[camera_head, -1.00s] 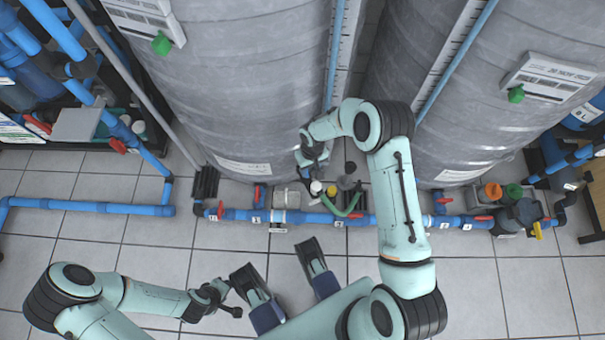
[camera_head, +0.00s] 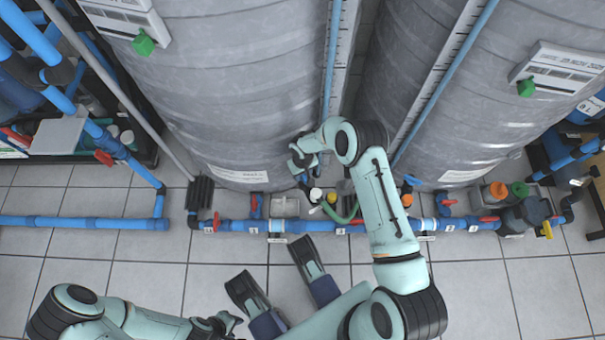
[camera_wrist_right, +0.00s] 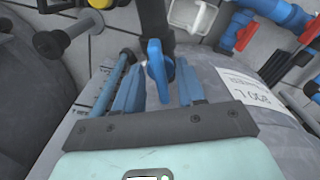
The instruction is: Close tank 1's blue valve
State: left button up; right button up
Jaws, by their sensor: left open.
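A blue valve handle (camera_wrist_right: 157,68) on a dark upright pipe shows in the right wrist view, beside the grey tank (camera_wrist_right: 225,80) with a white volume label. My right gripper (camera_wrist_right: 158,88) is open. Its two blue fingers stand on either side of the handle, with a clear gap to the right finger. In the head view my right gripper (camera_head: 303,162) is low at the front of the left tank (camera_head: 235,90); it and the arm hide most of the valve. My left gripper (camera_head: 226,322) is open and empty near the bottom edge, away from the pipes.
A blue floor pipe (camera_head: 240,226) with red-handled valves runs along the front of the tanks. A green hose (camera_head: 340,216) and a white cap (camera_head: 316,194) are close to my right gripper. A second tank (camera_head: 490,80) stands at right. Tiled floor (camera_head: 70,260) is open at left.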

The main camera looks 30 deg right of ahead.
jog(key=shift+f, duration=0.3)
pick_arm(q)
jog(key=shift+s, duration=0.2)
pick_arm(e)
grip_shut()
